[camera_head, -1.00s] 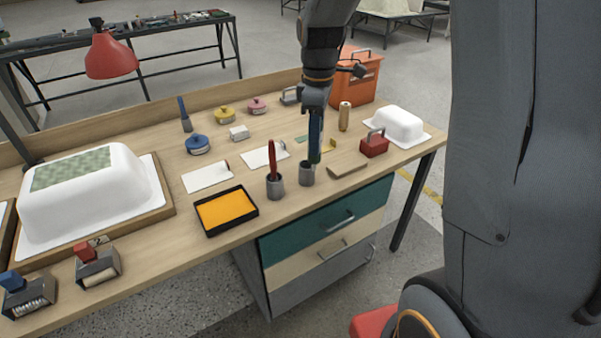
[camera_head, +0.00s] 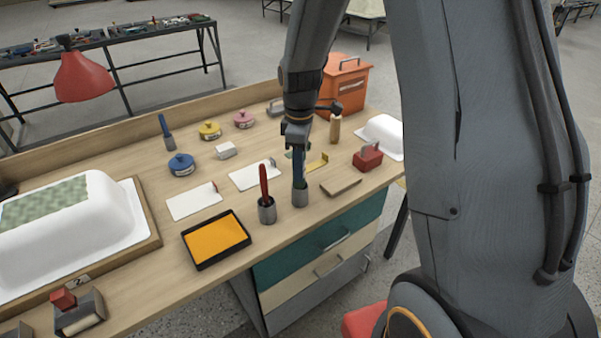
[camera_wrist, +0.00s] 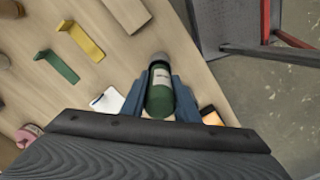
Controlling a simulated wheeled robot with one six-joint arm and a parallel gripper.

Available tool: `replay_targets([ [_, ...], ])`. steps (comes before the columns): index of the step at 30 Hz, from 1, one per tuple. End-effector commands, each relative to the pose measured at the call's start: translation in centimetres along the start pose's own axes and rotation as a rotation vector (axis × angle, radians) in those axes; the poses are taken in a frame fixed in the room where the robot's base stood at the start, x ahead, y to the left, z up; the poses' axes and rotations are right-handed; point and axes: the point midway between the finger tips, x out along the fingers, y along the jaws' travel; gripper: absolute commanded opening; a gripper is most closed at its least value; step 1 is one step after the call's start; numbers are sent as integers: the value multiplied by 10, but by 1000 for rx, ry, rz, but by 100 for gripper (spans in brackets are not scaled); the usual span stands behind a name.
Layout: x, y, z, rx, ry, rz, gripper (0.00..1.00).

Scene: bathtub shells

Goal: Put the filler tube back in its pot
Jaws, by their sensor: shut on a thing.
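The green filler tube (camera_wrist: 160,98) is held between the blue fingers of my gripper (camera_wrist: 158,90) in the wrist view. In the head view my gripper (camera_head: 299,168) points down over the grey pot (camera_head: 300,197) near the table's front edge. The tube's green lower part (camera_head: 301,183) shows at the pot's mouth and seems to enter it. How deep it sits is hidden by the pot wall. The tube looks about upright. My gripper is shut on it.
A second grey pot (camera_head: 267,214) with a red-handled tool stands close on the left. A wooden block (camera_head: 341,186) lies on the right, with a red-handled block (camera_head: 368,158) behind it. An orange tray (camera_head: 216,240) and white cards (camera_head: 193,201) lie left.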

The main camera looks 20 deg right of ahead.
Motion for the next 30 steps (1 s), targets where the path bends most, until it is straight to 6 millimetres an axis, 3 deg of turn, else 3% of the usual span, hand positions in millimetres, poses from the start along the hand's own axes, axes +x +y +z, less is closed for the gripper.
replay_targets([
  [6, 24, 0, 2, 3, -1, -1, 5],
  [18, 29, 0, 2, 4, 0, -1, 5],
  [19, 29, 0, 2, 4, -1, -1, 31],
  [22, 29, 0, 2, 4, 0, -1, 46],
  [30, 28, 0, 2, 4, 0, -1, 46],
])
